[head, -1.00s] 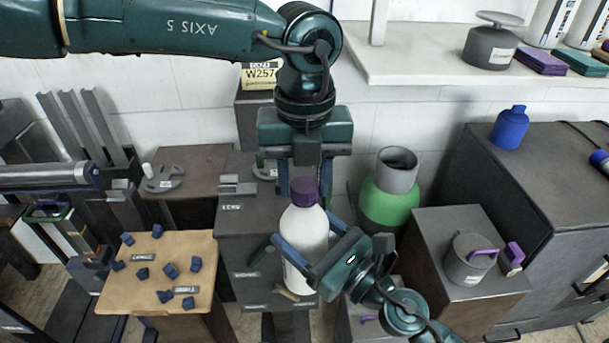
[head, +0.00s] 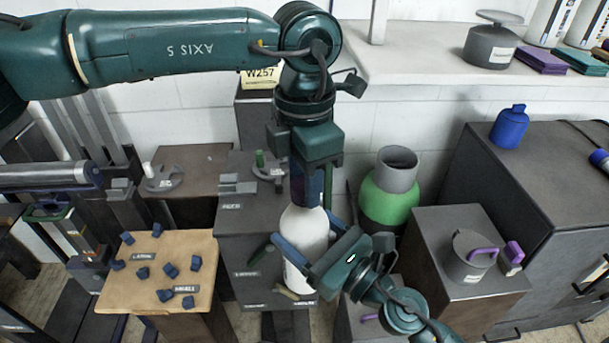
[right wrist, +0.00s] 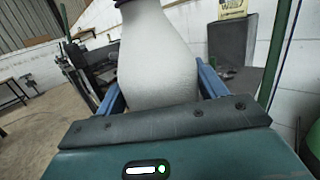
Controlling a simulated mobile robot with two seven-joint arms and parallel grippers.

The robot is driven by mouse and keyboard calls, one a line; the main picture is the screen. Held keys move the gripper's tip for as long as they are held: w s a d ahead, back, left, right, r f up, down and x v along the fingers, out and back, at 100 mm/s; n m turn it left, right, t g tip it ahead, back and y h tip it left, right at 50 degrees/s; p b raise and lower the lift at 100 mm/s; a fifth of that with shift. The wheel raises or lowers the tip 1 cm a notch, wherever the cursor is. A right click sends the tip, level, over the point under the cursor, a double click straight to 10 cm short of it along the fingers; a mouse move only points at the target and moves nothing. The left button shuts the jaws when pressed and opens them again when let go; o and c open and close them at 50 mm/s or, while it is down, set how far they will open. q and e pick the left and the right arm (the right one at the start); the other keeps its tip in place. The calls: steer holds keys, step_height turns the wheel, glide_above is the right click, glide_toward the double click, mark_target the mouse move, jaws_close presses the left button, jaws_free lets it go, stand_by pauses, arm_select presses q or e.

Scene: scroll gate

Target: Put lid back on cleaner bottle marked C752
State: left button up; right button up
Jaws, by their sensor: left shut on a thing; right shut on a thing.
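The white cleaner bottle (head: 303,233) stands upright at the front right of the grey cabinet in the head view. Its white body also fills the middle of the right wrist view (right wrist: 158,60). I cannot read a marking on it. My right gripper (head: 303,226) is shut on the bottle, with a blue finger on each side of its body. My left gripper (head: 307,200) is above, pointing down, shut on the purple lid at the bottle's neck. Its fingers hide most of the lid, so I cannot tell whether the lid is seated or threaded.
A green and grey container (head: 389,196) stands close to the right of the bottle. A grey can with a purple handle (head: 468,259) sits on a cabinet at right. A wooden board (head: 150,290) with several dark blue pieces lies at left.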

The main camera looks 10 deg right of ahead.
arm_select(q)
steer(key=m, duration=0.5)
steer(key=shift+m, duration=0.3)
steer(key=o, duration=1.2)
steer(key=shift+c, duration=0.2)
step_height(320, 180, up, 12)
